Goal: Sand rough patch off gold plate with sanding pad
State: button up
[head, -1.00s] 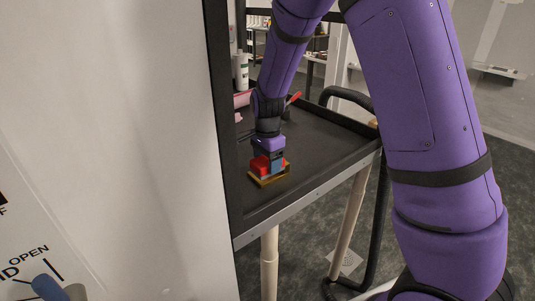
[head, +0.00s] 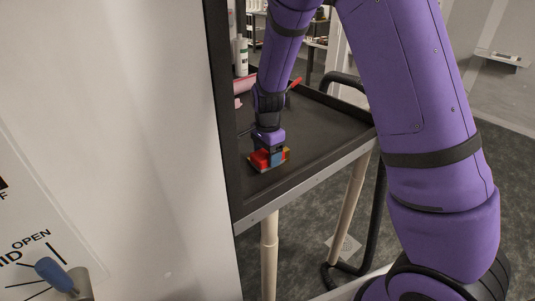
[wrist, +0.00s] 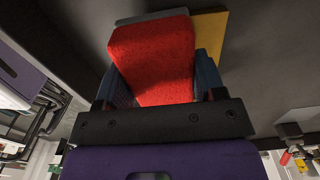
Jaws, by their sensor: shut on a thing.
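My gripper (head: 270,154) is low over the dark cart top in the head view, its blue fingers shut on the red sanding pad (head: 258,158). In the wrist view the red pad (wrist: 155,55) fills the space between the two fingers. The gold plate (wrist: 211,35) shows beyond the pad's right side there, and a small yellow part of it (head: 286,152) shows right of the fingers in the head view. A grey strip (wrist: 150,17) shows along the pad's far edge; I cannot tell whether it is the pad's underside or the rough patch. The pad hides much of the plate.
The black cart top (head: 310,140) is clear right of the gripper. A white bottle (head: 241,57), a pink item (head: 244,86) and a red-handled thing (head: 295,83) are toward the back. A large white panel (head: 110,120) stands close on the left.

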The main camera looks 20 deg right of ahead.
aim_at(259, 156)
jog(key=shift+f, duration=0.4)
dwell(0.3)
jog(key=shift+s+a+r, duration=0.1)
jog(key=shift+s+a, duration=0.1)
jog(key=shift+a, duration=0.55)
jog(key=shift+s+a, duration=0.2)
jog(key=shift+a, duration=0.5)
jog(key=shift+d, duration=0.15)
jog(key=shift+w+d, duration=0.2)
jog(key=shift+d, duration=0.45)
jog(key=shift+w+d, duration=0.2)
jog(key=shift+d, duration=0.45)
jog(key=shift+a, duration=0.1)
jog(key=shift+s+a, duration=0.25)
jog(key=shift+a, duration=0.45)
jog(key=shift+s+a, duration=0.2)
jog(key=shift+a, duration=0.45)
